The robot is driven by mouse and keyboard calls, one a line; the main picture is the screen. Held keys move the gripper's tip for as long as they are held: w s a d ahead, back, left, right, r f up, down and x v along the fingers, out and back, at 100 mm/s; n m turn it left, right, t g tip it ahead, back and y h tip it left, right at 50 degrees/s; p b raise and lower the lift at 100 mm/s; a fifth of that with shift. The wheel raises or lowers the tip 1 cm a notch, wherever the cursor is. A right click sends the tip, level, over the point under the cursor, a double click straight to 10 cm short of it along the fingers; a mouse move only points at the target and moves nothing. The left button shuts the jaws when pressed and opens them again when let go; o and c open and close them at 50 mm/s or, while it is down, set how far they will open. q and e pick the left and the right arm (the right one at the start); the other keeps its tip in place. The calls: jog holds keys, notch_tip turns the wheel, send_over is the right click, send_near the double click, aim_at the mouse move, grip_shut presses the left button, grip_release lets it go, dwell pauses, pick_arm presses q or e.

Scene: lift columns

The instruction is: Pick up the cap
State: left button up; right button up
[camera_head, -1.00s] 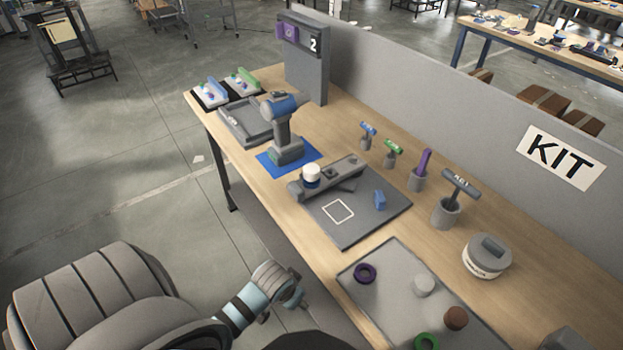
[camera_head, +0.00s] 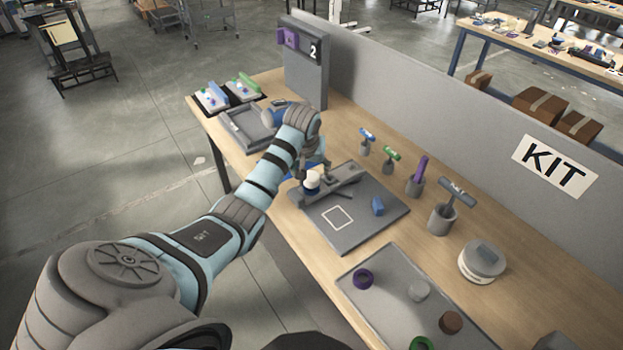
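A small cylinder with a white top and a dark blue lower part (camera_head: 312,181) sits at the left end of the grey fixture (camera_head: 340,182) on the dark plate; its white top looks like a cap. My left arm reaches in from the left, and its gripper (camera_head: 314,168) is just above and behind the white top. Its fingers look spread, with nothing seen between them; whether they touch the top cannot be told. My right gripper is not in view.
A blue block (camera_head: 377,206) is on the dark plate (camera_head: 345,240). Several upright tools in cups line the grey partition (camera_head: 420,110). A lidded jar (camera_head: 482,262) stands at right.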

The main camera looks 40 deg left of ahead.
aim_at(311, 176)
pick_arm(q)
jog(key=x, duration=0.6)
jog(key=c, duration=1.2)
jog(key=shift+r, duration=0.15)
jog(key=shift+w+a+r, duration=0.1)
jog(key=shift+w+r, duration=0.05)
jog(key=shift+r, duration=0.1)
notch_tip(311, 176, up, 20)
